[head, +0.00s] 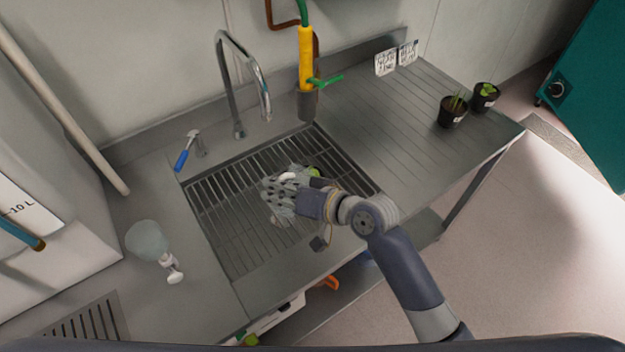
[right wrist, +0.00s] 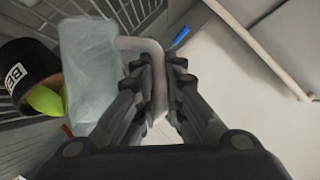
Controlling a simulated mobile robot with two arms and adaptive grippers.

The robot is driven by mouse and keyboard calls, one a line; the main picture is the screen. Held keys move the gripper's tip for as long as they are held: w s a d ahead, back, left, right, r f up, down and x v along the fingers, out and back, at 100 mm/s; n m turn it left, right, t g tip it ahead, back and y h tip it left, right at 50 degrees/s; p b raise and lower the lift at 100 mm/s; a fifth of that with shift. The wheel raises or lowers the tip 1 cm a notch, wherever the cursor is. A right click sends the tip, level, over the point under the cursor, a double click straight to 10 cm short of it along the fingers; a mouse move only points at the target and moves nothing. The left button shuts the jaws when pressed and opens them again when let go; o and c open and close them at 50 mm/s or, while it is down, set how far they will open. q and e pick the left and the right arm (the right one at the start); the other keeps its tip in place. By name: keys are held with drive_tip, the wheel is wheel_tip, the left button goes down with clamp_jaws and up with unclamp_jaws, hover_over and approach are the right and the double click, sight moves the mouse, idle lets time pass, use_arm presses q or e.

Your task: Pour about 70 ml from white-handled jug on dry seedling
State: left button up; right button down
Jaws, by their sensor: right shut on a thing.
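My right gripper (head: 282,196) is over the sink grate (head: 232,225). In the right wrist view its fingers (right wrist: 160,85) are shut on the white handle (right wrist: 143,48) of a translucent jug (right wrist: 90,75). The jug is mostly hidden by the gripper in the head view; its liquid level and tilt cannot be told. A black pot (right wrist: 22,68) with a white label and something bright green is beside the jug in the right wrist view. In the head view only green (head: 315,172) shows behind the gripper. My left gripper is not in view.
Two black pots stand on the ridged drainboard, one with thin upright leaves (head: 453,112), one with broad green leaves (head: 486,98). White cards (head: 396,59) stand at the back.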

drive_tip(key=shift+w+d+r, duration=0.15)
drive_tip(key=shift+w+r, duration=0.05)
drive_tip(key=shift+r, duration=0.2)
drive_tip(key=shift+f+m, duration=0.1)
drive_tip(key=shift+m, duration=0.2)
drive_tip(key=shift+w+d+b, duration=0.1)
drive_tip(key=shift+w+b, duration=0.05)
drive_tip(key=shift+b, duration=0.2)
drive_tip(key=shift+w+d+m+g+y+b, duration=0.1)
drive_tip(key=shift+d+m+g+y+b, duration=0.05)
drive_tip(key=shift+m+g+y+b, duration=0.2)
drive_tip(key=shift+s, duration=0.2)
drive_tip(key=shift+a, duration=0.2)
drive_tip(key=shift+w+d+m+y+b, duration=0.35)
drive_tip(key=shift+m+y+b, duration=0.1)
drive_tip(key=shift+m+b, duration=0.2)
idle(1.8)
drive_tip(key=shift+w+d+r+g, duration=0.1)
drive_tip(key=shift+r+g, duration=0.15)
idle(0.8)
